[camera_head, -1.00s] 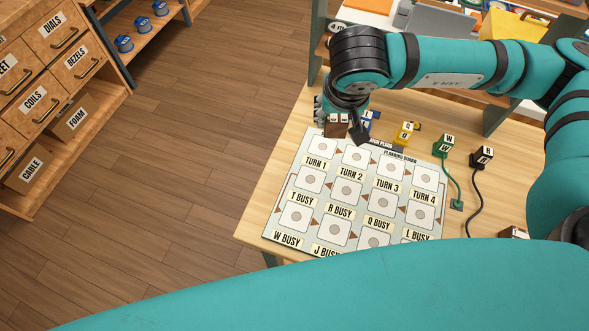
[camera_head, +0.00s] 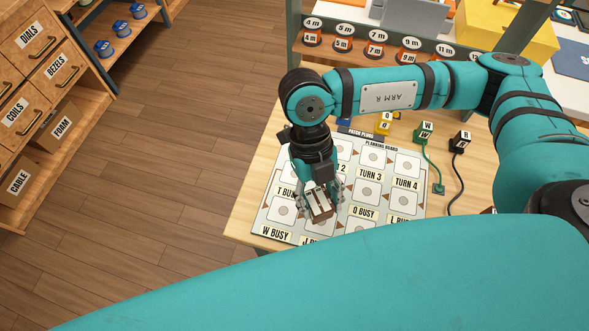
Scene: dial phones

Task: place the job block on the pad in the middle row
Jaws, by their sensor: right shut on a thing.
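A brown block with pale strips on top, the job block (camera_head: 319,204), is held between the fingers of my right gripper (camera_head: 318,196). The gripper points down over the left-centre part of the planning board (camera_head: 268,224). In the picture the block overlaps the area between the middle and bottom rows, left of the Q BUSY label. I cannot tell whether it touches the board. Pads in the middle row show at right, one above Q BUSY (camera_head: 367,190) and one above L BUSY (camera_head: 402,201). The gripper and wrist hide the pads at left-centre. My left gripper is not in view.
A yellow plug block (camera_head: 385,124), a green one (camera_head: 423,132) and a black one (camera_head: 460,141) stand behind the board; the last two have cords. My teal arm link covers the lower front.

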